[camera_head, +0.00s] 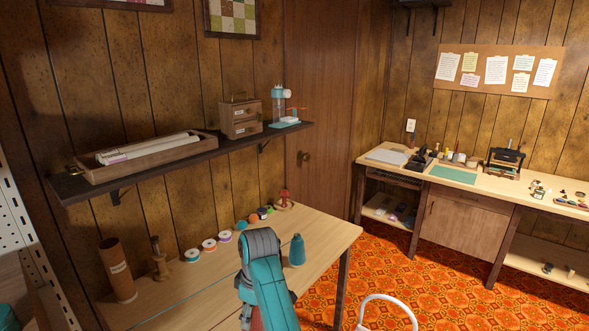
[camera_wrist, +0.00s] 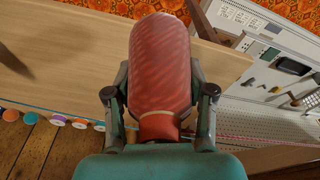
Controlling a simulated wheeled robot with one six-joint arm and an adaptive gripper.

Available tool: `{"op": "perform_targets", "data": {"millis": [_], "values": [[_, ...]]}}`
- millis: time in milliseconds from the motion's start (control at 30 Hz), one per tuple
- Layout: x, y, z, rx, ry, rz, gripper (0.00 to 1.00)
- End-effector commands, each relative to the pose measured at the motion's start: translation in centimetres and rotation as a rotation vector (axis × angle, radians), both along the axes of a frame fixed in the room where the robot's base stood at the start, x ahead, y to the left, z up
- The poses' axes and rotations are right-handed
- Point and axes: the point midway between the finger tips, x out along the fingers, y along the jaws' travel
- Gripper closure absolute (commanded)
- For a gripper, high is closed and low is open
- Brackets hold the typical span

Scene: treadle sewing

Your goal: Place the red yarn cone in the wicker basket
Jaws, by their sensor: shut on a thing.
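The red yarn cone (camera_wrist: 160,62) fills the middle of the wrist view, its ridged, wound side facing me. My gripper (camera_wrist: 158,92) is shut on it, with one finger on each side. The cone is over or near the light wooden table (camera_wrist: 75,60); its height above the top cannot be told. In the head view my teal arm hides most of the gripper, and a small red patch shows at the bottom beside it. I see no wicker basket in either view.
A teal cone (camera_head: 297,250) stands on the table (camera_head: 325,235) right of my arm. Several thread spools (camera_head: 209,245) line its back edge. A brown cardboard tube (camera_head: 117,270) stands at left. A shelf (camera_head: 190,160) hangs above. A white hoop-like rail (camera_head: 388,298) rises at lower right.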

Motion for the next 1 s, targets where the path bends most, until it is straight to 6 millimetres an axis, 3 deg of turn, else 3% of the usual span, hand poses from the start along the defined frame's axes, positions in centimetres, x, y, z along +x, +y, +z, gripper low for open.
{"op": "perform_targets", "data": {"millis": [267, 467, 767, 1000], "values": [[-0.4, -3.4, -3.6, -0.003, 0.006, -0.125, 0.86], [-1.1, -7.0, -7.2, -0.006, 0.008, -0.258, 0.86], [-4.8, -15.9, -15.6, -0.010, 0.013, -0.603, 0.86], [-9.7, -22.8, -21.6, -0.010, 0.010, -0.897, 0.86]]}}
